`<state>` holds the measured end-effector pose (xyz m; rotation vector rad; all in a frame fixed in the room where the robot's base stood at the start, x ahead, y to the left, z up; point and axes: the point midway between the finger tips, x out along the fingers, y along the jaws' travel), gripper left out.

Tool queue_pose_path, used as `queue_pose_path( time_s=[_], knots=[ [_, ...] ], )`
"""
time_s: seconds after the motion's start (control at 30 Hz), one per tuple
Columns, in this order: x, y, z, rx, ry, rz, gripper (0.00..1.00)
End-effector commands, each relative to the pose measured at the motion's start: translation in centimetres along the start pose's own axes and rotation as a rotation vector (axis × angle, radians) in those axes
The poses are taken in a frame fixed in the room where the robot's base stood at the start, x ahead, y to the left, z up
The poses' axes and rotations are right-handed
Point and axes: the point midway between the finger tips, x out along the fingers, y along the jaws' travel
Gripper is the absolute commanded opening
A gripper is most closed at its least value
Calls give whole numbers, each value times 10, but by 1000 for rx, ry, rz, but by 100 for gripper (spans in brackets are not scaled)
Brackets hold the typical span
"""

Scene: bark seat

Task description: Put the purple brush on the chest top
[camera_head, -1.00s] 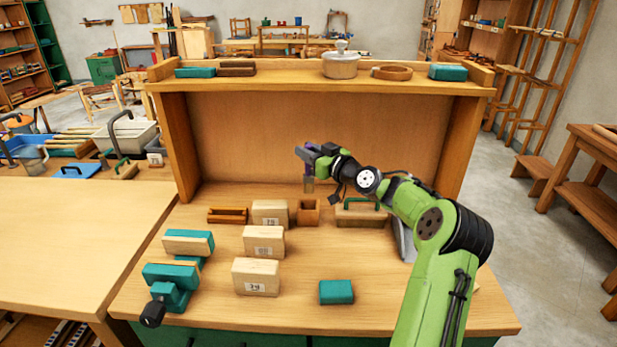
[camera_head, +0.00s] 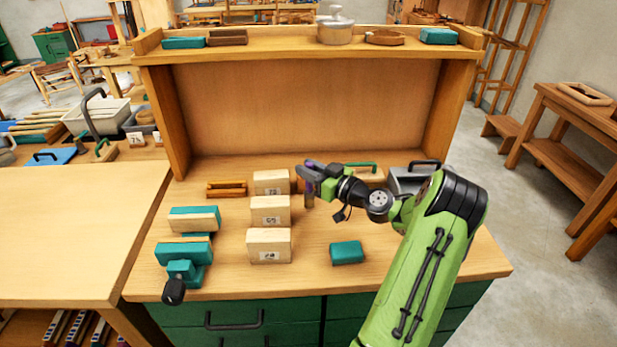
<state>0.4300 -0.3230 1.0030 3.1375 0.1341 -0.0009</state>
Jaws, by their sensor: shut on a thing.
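My gripper (camera_head: 310,177) is shut on the purple brush (camera_head: 309,188) and holds it over the workbench, in front of the back panel. The brush hangs roughly upright; my fingers hide part of it. Whether its lower end touches anything below is hard to tell. A grey box with a dark handle (camera_head: 402,182) stands at the right of the bench, partly behind my arm; it may be the chest. The bench top (camera_head: 320,285) is bare at its front, with green drawers below.
Three pale wooden blocks (camera_head: 269,211) stand left of my gripper. A teal block (camera_head: 347,253) lies in front, a teal vise (camera_head: 184,262) at front left. A green-handled wooden piece (camera_head: 366,176) is behind my wrist. The upper shelf (camera_head: 283,49) holds a lidded pot (camera_head: 335,30).

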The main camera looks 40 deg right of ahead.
Motion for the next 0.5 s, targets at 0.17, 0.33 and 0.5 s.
queue_pose_path(
  time_s=[0.17,0.33,0.5],
  knots=[
    [0,0,9,-1,1,1,0],
    [0,0,11,-1,0,0,0],
    [0,0,12,0,0,0,41]
  ],
)
